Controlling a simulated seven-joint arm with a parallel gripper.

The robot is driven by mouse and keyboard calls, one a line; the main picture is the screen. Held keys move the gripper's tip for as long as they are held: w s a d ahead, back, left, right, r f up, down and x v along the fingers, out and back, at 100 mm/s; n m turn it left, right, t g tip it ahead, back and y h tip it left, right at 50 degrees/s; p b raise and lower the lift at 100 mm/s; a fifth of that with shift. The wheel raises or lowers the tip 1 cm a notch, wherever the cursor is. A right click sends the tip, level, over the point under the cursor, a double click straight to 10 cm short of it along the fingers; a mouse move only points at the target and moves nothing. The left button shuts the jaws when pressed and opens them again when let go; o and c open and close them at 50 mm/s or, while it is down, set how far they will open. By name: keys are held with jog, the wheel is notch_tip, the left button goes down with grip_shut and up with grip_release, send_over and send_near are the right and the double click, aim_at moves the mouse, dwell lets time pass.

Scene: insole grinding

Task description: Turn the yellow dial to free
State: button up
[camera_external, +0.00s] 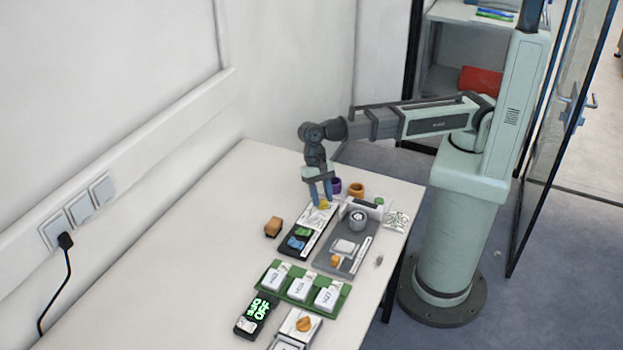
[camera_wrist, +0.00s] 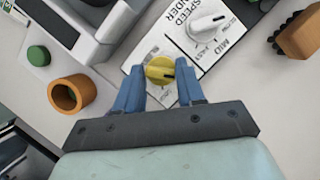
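The yellow dial (camera_wrist: 160,70) sits on a white labelled panel (camera_wrist: 190,52). It has a dark pointer mark toward the right in the wrist view; the small lettering around it is too blurred to read. It also shows in the external view (camera_external: 324,204), partly hidden by my fingers. My gripper (camera_wrist: 161,78) points down over the panel, with one blue finger on each side of the dial. The fingers are apart and a small gap seems to show beside the dial. In the external view my gripper (camera_external: 321,200) is at the panel's far end.
A white knob (camera_wrist: 207,27) is on the same panel. An orange-brown block (camera_external: 273,227) stands left of it. A grey machine (camera_external: 345,240) stands close on the right, with orange (camera_external: 356,189) and purple (camera_external: 336,185) cylinders behind. The table's left side is clear.

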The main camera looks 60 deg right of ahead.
jog(key=shift+s+d+m, duration=0.1)
jog(key=shift+s+m, duration=0.05)
jog(key=shift+m, duration=0.35)
jog(key=v, duration=1.4)
jog(key=w+d+f+t, duration=0.2)
jog(key=w+d+f, duration=0.2)
jog(key=w+d, duration=0.1)
jog(key=w+d+f+m+t+h, duration=0.1)
jog(key=w+d+f+t, duration=0.1)
jog(key=w+d, duration=0.3)
jog(key=w+d+f+t, duration=0.2)
jog(key=w+d+f, duration=0.3)
jog(key=w, duration=0.4)
jog(key=shift+w+d+f+m+t, duration=0.1)
jog(key=shift+d+f+m+t, duration=0.2)
jog(key=shift+d+m+t, duration=0.15)
